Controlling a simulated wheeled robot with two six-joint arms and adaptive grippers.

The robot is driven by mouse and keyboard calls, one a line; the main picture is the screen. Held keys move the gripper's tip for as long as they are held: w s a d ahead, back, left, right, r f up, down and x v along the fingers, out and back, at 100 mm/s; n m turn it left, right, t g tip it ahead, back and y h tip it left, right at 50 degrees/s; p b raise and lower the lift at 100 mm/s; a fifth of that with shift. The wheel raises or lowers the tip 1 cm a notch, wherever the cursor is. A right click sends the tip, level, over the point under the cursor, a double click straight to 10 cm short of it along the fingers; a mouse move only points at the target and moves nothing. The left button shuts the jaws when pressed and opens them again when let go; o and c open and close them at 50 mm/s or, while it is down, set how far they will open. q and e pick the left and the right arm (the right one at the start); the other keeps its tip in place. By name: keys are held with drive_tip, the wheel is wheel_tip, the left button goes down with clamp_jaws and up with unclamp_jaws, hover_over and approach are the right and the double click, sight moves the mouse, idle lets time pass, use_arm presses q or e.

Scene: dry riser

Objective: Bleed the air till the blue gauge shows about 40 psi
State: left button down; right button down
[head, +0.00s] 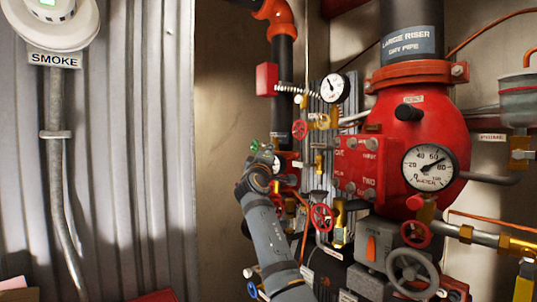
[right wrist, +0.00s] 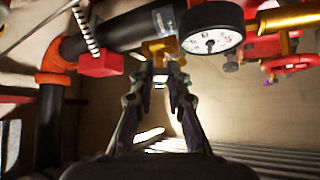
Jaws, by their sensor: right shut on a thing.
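My right gripper (head: 262,160) is up at the pipework, left of the red panel, its fingers small and partly hidden in the head view. In the right wrist view the gripper (right wrist: 160,75) has its fingers close together around a small brass fitting (right wrist: 158,50), whose shape is hard to make out. A white-faced gauge with a black rim (head: 332,88) stands above right of it and shows large in the wrist view (right wrist: 211,28); its reading is too small to tell. The water gauge (head: 430,167) has its needle between about 60 and 80. Neither face looks clearly blue. My left gripper is not in view.
A red riser body (head: 412,125) with a grey pipe fills the right. Red handwheels (head: 322,216), a grey handwheel (head: 411,271) and brass valves crowd below. A small green part (head: 254,145) is beside my gripper.

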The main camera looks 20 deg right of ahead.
drive_tip(key=shift+s+d+r+n+g+y, duration=0.1)
drive_tip(key=shift+r+n+g+y, duration=0.35)
drive_tip(key=shift+n, duration=0.4)
drive_tip(key=shift+s+a+r+n+g+y, duration=0.1)
drive_tip(key=shift+r+n+g+y, duration=0.25)
drive_tip(key=shift+n+g, duration=0.35)
drive_tip(key=shift+s+d+r+n+g+y, duration=0.1)
drive_tip(key=shift+r+n+g+y, duration=0.3)
drive_tip(key=shift+n, duration=0.55)
drive_tip(key=shift+f, duration=0.1)
drive_tip(key=c, duration=1.3)
unclamp_jaws()
drive_tip(key=v, duration=1.2)
drive_tip(key=shift+d, duration=0.1)
